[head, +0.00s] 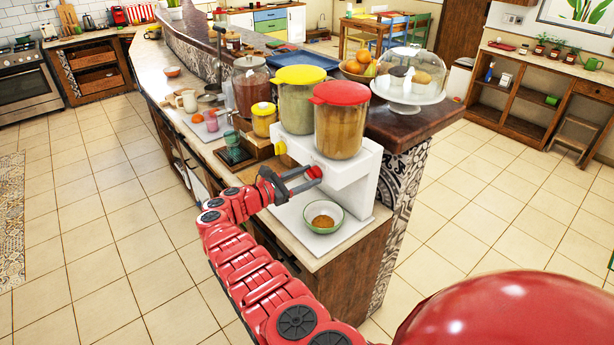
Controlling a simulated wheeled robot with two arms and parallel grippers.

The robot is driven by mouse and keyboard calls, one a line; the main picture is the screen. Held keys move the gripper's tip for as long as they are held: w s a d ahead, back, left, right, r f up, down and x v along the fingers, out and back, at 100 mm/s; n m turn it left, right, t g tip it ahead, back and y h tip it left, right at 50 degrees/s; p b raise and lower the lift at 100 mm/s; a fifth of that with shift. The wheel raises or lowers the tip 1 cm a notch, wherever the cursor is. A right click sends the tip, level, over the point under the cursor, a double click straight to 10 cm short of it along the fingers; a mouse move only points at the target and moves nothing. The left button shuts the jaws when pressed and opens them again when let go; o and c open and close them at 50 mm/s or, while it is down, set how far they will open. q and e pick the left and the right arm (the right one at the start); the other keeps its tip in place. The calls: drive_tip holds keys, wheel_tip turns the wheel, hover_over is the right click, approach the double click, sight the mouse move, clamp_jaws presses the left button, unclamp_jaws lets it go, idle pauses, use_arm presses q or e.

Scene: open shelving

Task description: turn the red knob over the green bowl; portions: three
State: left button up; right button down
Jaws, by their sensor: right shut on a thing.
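The red knob (314,172) sticks out of the front of the white dispenser (354,172), below the clear canister with a red lid (341,93). My right gripper (304,180) is shut on the red knob, its fingers reaching it from the left. The green bowl (337,225) stands upright below the knob on the dispenser's white base, with some brown grainy stuff (322,221) in it. The knob's exact turn angle is too small to tell. My left gripper is not in view.
A yellow knob (280,148) sits left of the red one, under a yellow-lidded canister (299,75). A glass jar (252,88), a small yellow jar (264,121) and a dark green cup stand further left. A domed cake stand (408,97) is behind. The tiled floor is clear.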

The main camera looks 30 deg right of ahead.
drive_tip(key=m+t+b, duration=0.1)
drive_tip(key=m+b, duration=0.7)
drive_tip(key=m, duration=0.2)
drive_tip(key=shift+f, duration=0.15)
drive_tip(key=shift+r+m+b, duration=0.2)
drive_tip(key=shift+m+b, duration=0.8)
drive_tip(key=shift+b, duration=0.1)
drive_tip(key=shift+c, duration=1.6)
unclamp_jaws()
